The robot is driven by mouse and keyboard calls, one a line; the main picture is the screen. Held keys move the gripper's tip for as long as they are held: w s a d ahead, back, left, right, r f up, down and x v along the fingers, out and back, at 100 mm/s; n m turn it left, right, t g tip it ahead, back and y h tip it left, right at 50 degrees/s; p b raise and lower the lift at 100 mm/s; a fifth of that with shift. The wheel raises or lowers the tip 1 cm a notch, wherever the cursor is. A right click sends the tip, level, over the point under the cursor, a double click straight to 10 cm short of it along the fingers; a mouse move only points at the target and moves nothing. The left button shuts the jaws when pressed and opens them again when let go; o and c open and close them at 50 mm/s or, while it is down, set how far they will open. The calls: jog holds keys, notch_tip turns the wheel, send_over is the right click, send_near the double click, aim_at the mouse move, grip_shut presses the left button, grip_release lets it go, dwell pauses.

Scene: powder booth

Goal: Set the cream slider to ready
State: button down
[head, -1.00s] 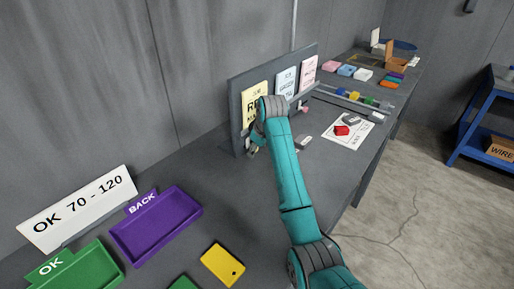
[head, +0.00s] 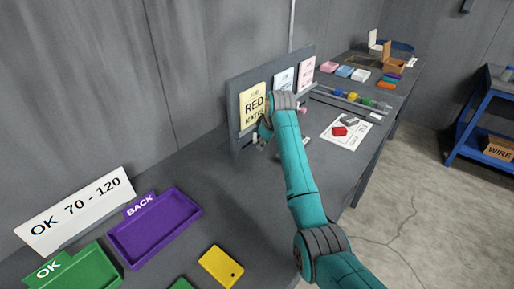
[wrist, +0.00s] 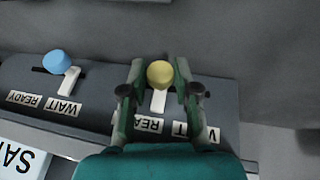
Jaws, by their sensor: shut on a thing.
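The cream slider knob (wrist: 160,74) sits between the two fingers of my gripper (wrist: 160,91) in the wrist view, and the gripper is shut on it. Its white pointer (wrist: 158,101) stands above the right-hand end of the READY label (wrist: 150,124), close to the gap before the WAIT label (wrist: 180,128). Both labels appear upside down and are partly hidden by the fingers. In the head view my gripper (head: 262,135) is low in front of the cream card (head: 254,106) on the grey panel; the knob is hidden there.
A blue slider knob (wrist: 57,62) is left of my gripper in the wrist view, its pointer by its own WAIT label (wrist: 63,105). A purple tray (head: 155,227) and yellow plate (head: 221,266) lie nearer on the bench. A paper with a red object (head: 339,131) lies right of the arm.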

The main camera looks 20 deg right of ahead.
jog(key=shift+w+d, duration=0.75)
jog(key=shift+d, duration=0.3)
jog(key=c, duration=0.8)
grip_release()
jog(key=shift+w+d, duration=0.1)
jog(key=shift+d, duration=0.05)
jog(key=shift+c, duration=0.2)
jog(key=a+v, duration=0.1)
jog(key=v, duration=1.1)
jog(key=shift+d, duration=0.4)
